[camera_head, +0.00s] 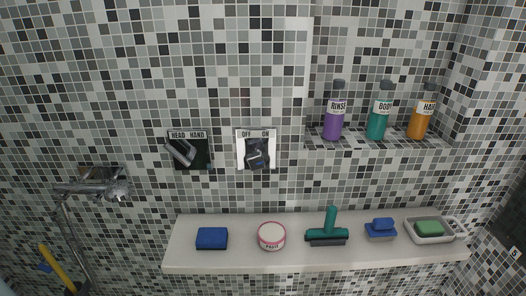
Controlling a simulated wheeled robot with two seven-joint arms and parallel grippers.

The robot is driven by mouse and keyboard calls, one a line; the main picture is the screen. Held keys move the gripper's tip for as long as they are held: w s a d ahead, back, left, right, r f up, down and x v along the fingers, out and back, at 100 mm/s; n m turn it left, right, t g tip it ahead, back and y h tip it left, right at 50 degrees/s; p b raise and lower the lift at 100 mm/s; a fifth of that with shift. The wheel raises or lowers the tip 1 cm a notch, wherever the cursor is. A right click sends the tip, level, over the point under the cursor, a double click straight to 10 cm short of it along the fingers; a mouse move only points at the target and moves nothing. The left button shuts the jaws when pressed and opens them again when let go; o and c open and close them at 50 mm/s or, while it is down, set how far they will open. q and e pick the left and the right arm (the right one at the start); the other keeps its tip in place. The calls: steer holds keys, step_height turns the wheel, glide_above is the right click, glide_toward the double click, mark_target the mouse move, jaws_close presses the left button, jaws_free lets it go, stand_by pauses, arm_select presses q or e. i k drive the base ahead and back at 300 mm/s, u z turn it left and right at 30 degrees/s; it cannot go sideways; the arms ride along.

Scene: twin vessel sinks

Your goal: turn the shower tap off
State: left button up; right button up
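The shower tap's plate (242,160) is on the tiled wall, marked OFF at its left and ON at its right. Its dark grey and chrome handle (257,155) sits at the middle of the plate, below and between the two words. It is too small to tell clearly which word the handle points to. Neither of my grippers shows in the head view, and nothing touches the handle.
A diverter plate marked HEAD HAND (188,150) is left of the tap. A chrome hand shower (92,189) hangs further left. Below, a white ledge (190,258) holds a blue block, a tub, a green squeegee and soap. Bottles (334,118) stand upper right.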

mark_target(255, 160)
steer(key=u, duration=1.25)
steer(key=i, duration=0.85)
steer(key=z, duration=1.3)
